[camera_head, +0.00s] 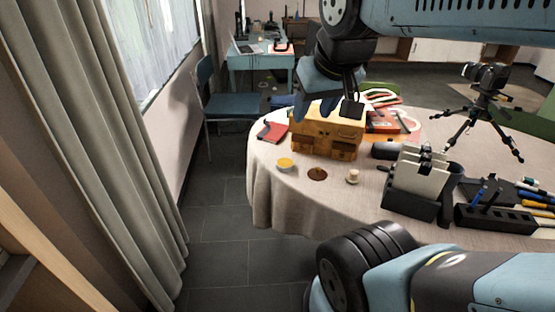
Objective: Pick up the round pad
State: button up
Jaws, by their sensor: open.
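A flat, dark brown round pad (317,174) lies on the table with the pale cloth (272,203), near its front left edge. A small yellow round item (285,163) sits to its left, and a small pale cylindrical item (353,176) stands to its right. My gripper (322,108) is open, pointing down over the wooden box (330,135), behind and above the brown pad. It is apart from the pad, and I see nothing held in it. Part of my arm crosses the top right.
The wooden box with small drawers stands just behind the pad. A red book (272,131) lies left of it. A dark organizer with white cards (416,178), a pen holder (497,219) and a camera tripod (483,110) stand to the right. A blue chair (228,102) stands behind left.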

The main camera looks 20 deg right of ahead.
aim_at(352, 178)
jog(key=u, duration=0.1)
jog(key=k, duration=1.2)
jog(key=z, duration=0.65)
jog(key=i, duration=1)
